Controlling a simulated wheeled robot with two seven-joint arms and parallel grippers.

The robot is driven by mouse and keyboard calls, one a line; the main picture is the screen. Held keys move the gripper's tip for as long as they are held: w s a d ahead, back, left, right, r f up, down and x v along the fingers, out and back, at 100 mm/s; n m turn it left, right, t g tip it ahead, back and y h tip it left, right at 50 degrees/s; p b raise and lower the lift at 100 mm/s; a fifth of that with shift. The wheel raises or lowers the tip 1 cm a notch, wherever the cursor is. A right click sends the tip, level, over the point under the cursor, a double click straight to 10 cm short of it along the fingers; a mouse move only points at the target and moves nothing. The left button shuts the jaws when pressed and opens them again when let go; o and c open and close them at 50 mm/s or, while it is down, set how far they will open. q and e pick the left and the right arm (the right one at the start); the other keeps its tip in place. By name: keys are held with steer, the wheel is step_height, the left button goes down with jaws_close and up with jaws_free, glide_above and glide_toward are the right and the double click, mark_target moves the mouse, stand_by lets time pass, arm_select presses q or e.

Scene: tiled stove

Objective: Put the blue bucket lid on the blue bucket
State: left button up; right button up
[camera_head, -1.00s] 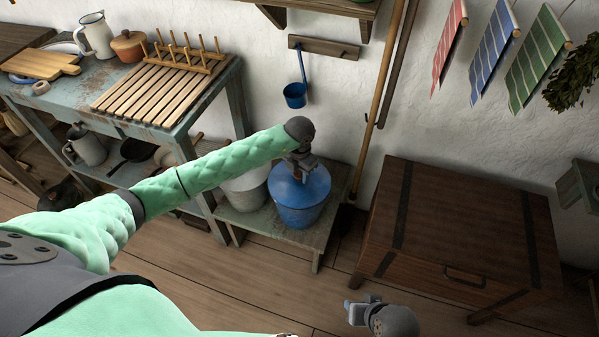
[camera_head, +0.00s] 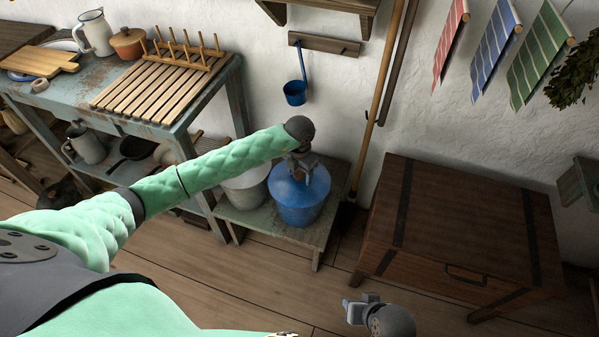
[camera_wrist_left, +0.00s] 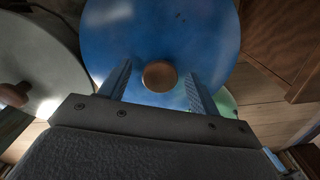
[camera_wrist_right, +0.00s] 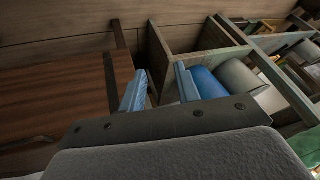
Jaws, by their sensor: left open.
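The blue bucket (camera_head: 296,212) stands on a low grey-green bench. The blue lid (camera_head: 318,186) covers its top; I cannot tell how firmly it sits. In the left wrist view the lid (camera_wrist_left: 205,40) is a broad blue disc with a round wooden knob (camera_wrist_left: 160,75). My left gripper (camera_head: 300,178) is over the lid, pointing down. Its fingers are open on either side of the knob, apart from it. My right gripper (camera_head: 360,306) hangs low at the front, away from the bucket, with its fingers apart and nothing between them in the right wrist view (camera_wrist_right: 160,88).
A grey bucket (camera_head: 246,190) stands left of the blue one on the bench (camera_head: 262,232). A wooden chest (camera_head: 455,225) stands to the right, with broom handles (camera_head: 385,75) against the wall between. A worktable with a slatted rack (camera_head: 165,90) is at the left.

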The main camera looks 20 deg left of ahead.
arm_select(q)
steer(key=shift+r+b, duration=0.5)
steer(key=shift+r, duration=3.4)
arm_select(e)
steer(key=shift+t, duration=0.3)
steer(key=shift+w+a+f, duration=0.1)
steer(key=shift+w+f, duration=0.1)
steer(key=shift+f, duration=0.55)
steer(key=shift+w+a+f, duration=0.1)
steer(key=shift+w+f, duration=0.05)
steer(key=shift+f, duration=0.65)
steer(key=shift+w+a+f, duration=0.1)
steer(key=shift+w+f, duration=0.1)
steer(key=shift+f, duration=0.55)
steer(key=shift+s, duration=0.4)
